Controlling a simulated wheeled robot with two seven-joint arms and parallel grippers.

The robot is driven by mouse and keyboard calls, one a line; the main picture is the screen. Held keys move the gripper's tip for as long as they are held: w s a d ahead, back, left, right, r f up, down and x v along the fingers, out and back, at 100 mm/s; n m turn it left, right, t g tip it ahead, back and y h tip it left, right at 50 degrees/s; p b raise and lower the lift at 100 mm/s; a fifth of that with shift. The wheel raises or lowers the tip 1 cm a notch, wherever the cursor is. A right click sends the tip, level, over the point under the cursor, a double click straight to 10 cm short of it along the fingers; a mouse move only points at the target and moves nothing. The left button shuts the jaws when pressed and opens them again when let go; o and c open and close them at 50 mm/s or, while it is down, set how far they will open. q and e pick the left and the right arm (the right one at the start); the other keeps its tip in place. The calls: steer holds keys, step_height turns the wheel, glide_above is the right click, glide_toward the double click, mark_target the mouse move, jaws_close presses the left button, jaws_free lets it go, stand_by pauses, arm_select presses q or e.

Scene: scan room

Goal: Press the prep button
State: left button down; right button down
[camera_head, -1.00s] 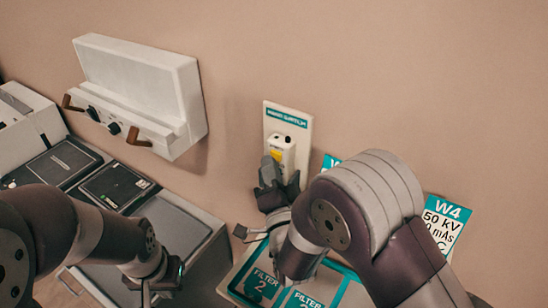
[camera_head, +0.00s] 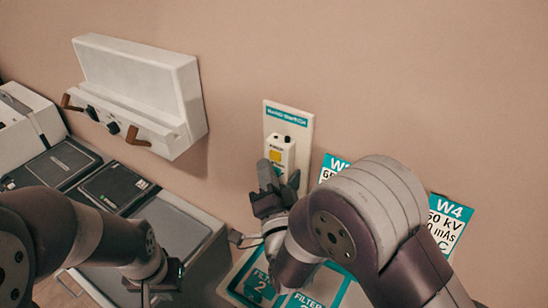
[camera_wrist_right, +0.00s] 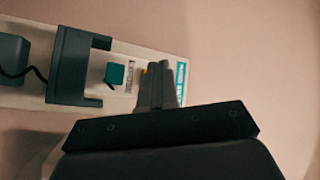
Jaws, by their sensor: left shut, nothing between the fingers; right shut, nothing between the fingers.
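A white hand switch (camera_head: 282,148) is on a pale plate (camera_head: 299,121) on the wall, under a teal label. It has a yellow button (camera_head: 275,156) and a small dark spot near its top. I cannot read which button is marked prep. My right gripper (camera_head: 268,175) is shut and empty, its tips just below the yellow button; I cannot tell whether they touch the switch. In the right wrist view its shut fingers (camera_wrist_right: 157,86) partly cover a yellow patch, and a teal square button (camera_wrist_right: 115,74) shows beside them. My left gripper (camera_head: 152,292) is shut and empty at the lower left.
A white wall box (camera_head: 150,90) with brown handles hangs at the upper left. A counter with dark panels (camera_head: 115,185) lies below it. Teal filter cards (camera_head: 310,298) and W-labelled cards (camera_head: 447,222) are near my right arm. A dark bracket (camera_wrist_right: 75,65) shows in the right wrist view.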

steer(key=s+a, duration=0.1)
steer(key=s, duration=0.1)
steer(key=s+a+b, duration=0.1)
steer(key=s+a, duration=0.1)
stand_by(0.6)
stand_by(0.5)
